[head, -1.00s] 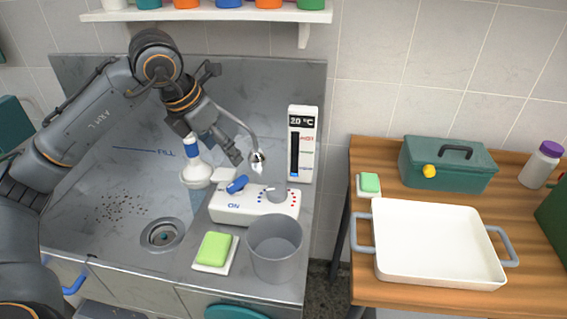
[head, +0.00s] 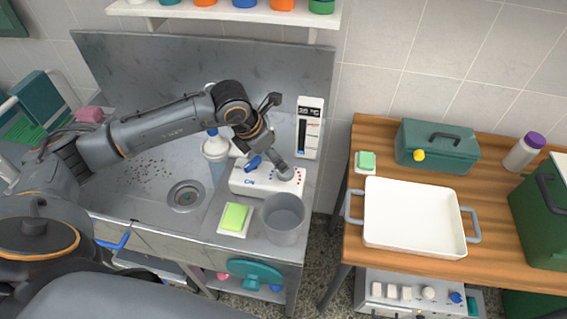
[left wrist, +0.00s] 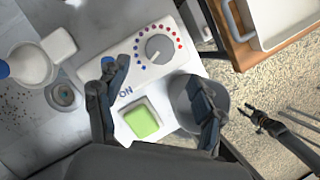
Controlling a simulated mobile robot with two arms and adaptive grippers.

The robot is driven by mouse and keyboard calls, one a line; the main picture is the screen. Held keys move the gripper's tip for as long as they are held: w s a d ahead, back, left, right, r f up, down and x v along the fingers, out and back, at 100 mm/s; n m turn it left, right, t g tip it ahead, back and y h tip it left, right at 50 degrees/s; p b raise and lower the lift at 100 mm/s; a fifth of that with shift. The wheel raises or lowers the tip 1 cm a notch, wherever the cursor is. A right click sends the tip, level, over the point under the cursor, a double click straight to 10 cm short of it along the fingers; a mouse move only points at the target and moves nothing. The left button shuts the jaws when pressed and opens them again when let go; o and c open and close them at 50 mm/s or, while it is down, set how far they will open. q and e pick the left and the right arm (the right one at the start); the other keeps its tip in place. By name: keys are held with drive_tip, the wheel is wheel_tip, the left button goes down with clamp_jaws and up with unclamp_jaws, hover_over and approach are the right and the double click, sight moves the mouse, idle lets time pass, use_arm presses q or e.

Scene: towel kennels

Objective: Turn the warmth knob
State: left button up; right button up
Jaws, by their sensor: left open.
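The warmth knob (left wrist: 159,48) is a round grey dial with a pale pointer mark, ringed by blue and red dots. It sits on the white control panel (left wrist: 100,72), which also shows in the head view (head: 240,184) with a blue lever (head: 253,162) and "ON". My left gripper (left wrist: 158,78) is open and empty above the panel, its fingers apart, with the knob beyond the fingertips. In the head view the left hand partly covers the knob area. A dark gripper, apparently my right one (left wrist: 262,120), hangs at the right of the wrist view; its jaws are unclear.
A temperature display (head: 309,128) stands behind the panel. A grey cup (head: 284,222) and a green sponge (head: 235,217) on a white dish stand in front. The steel sink (head: 150,185) is left. A wooden table (head: 340,262) with a white tray (head: 370,245) is right.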

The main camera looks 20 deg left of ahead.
use_arm(q)
drive_tip(key=p+x, duration=0.2)
drive_tip(key=x, duration=0.6)
drive_tip(key=shift+w+f, duration=0.1)
drive_tip(key=shift+f, duration=0.15)
drive_tip(key=c, duration=1.1)
drive_tip(key=shift+c, duration=0.2)
